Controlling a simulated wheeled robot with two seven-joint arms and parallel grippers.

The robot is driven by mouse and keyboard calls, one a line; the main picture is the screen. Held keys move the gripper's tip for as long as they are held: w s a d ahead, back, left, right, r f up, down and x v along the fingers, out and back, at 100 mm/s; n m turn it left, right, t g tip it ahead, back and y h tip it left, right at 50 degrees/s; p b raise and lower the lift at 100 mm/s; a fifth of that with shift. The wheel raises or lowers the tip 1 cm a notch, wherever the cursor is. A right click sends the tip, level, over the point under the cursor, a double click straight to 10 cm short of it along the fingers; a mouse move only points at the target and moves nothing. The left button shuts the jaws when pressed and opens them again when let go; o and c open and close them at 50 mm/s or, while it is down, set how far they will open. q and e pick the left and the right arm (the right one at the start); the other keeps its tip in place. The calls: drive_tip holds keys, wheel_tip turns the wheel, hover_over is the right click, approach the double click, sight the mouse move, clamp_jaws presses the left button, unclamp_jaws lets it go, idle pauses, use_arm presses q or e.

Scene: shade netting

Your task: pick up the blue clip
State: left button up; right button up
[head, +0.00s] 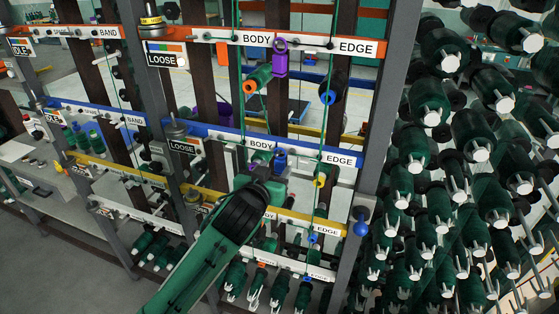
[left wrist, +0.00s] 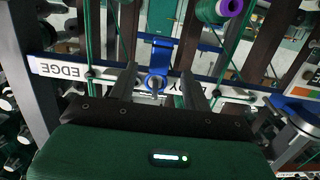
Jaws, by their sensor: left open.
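The blue clip (head: 280,159) hangs at the blue rail, between the BODY and EDGE labels. In the left wrist view the blue clip (left wrist: 157,58) shows upside down, with its round ring end low and a pale peg at the ring. My left gripper (head: 268,168) reaches up to the blue rail, just left of and below the clip. In the left wrist view the two fingers of the gripper (left wrist: 158,88) stand apart, with the clip's ring in the gap between them. I cannot tell whether they touch it. My right gripper is in neither view.
A purple clip (head: 280,60) hangs on the orange rail (head: 220,36) above. A yellow rail (head: 290,215) runs below the blue rail (head: 225,134). Green cords hang near the clip. A grey post (head: 385,110) stands right, before a rack of green spools (head: 475,140).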

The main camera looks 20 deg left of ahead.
sight(278, 165)
use_arm(q)
drive_tip(key=shift+w, duration=0.65)
drive_tip(key=shift+w+p, duration=0.5)
drive_tip(key=shift+p, duration=0.05)
drive_tip(key=w+p, duration=0.2)
drive_tip(key=w, duration=0.1)
drive_tip(key=shift+d+f, duration=0.15)
drive_tip(key=shift+f, duration=0.2)
drive_tip(key=shift+w+f, duration=0.3)
drive_tip(key=shift+w, duration=0.3)
drive_tip(key=shift+c, duration=0.2)
drive_tip(key=c, duration=1)
